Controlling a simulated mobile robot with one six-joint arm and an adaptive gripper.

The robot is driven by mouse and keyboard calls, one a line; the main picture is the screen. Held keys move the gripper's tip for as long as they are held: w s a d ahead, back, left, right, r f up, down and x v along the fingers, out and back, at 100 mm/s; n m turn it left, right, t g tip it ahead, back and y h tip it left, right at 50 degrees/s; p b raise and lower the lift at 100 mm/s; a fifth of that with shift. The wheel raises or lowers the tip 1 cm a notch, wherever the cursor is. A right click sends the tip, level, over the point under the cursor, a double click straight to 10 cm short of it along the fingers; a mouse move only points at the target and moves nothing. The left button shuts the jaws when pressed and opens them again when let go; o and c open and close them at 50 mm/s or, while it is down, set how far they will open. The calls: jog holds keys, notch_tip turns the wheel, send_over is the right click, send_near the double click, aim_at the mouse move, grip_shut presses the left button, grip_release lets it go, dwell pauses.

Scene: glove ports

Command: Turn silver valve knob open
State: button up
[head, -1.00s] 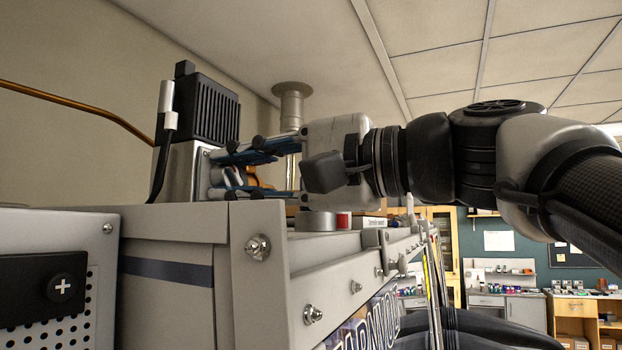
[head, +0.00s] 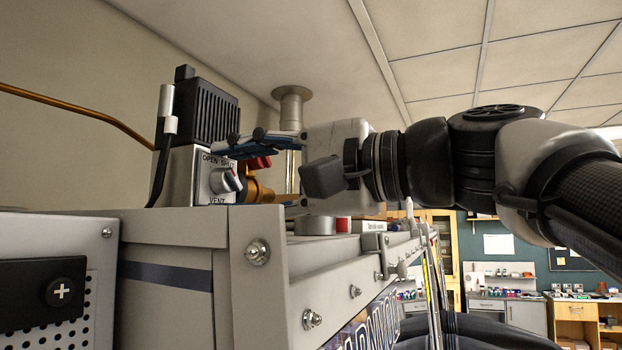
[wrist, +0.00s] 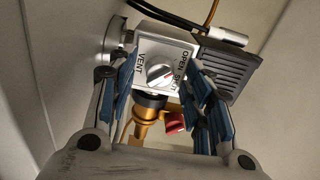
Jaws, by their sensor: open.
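In the wrist view the knob (wrist: 160,75) shows uncovered between the blue-padded fingers. My gripper (wrist: 161,66) is open and empty, with one finger to each side of the knob and no clear contact. In the head view the upper finger reaches left to just above the knob; the lower finger is mostly hidden behind the cabinet edge. I cannot tell clearly which label the knob's pointer faces.
A black finned block (head: 207,108) tops the valve box. A brass fitting with a red part (head: 259,163) sits close beside the knob, near my fingers. The grey cabinet (head: 180,229) rises below. A vertical pipe (head: 291,110) stands behind my gripper.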

jog(key=v, duration=1.2)
jog(key=shift+f, duration=0.1)
